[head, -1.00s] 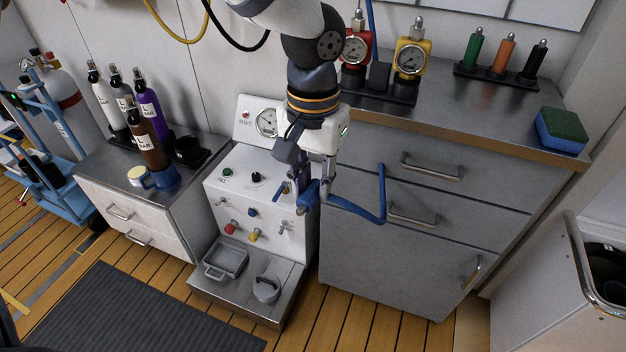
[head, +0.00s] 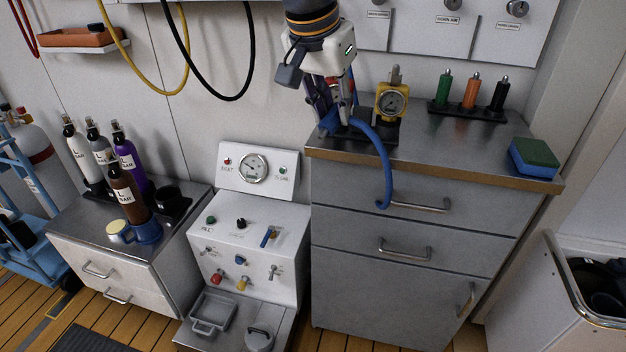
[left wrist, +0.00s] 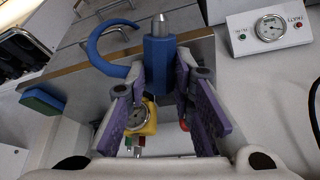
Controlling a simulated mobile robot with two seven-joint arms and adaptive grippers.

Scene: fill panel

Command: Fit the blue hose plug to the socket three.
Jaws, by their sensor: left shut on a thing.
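My left gripper (head: 335,112) is shut on the blue hose plug (left wrist: 158,62), whose silver tip points away from the gripper in the left wrist view. The blue hose (head: 384,165) curves off to the right and hangs in front of the grey cabinet in the head view. The gripper is in front of the gauges, around the cabinet's front left edge. The white fill panel (head: 220,230) stands lower left, with red, yellow, blue and silver fittings. A wall panel with round silver fittings (head: 456,6) is at upper right. I cannot tell which fitting is socket three. My right gripper is not in view.
A yellow gauge (head: 391,100), a stand of green, orange and black plugs (head: 469,110) and a sponge (head: 534,158) are on the cabinet top. Several bottles (head: 125,185) stand at left. Yellow (head: 181,75) and black hoses (head: 246,75) hang on the wall.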

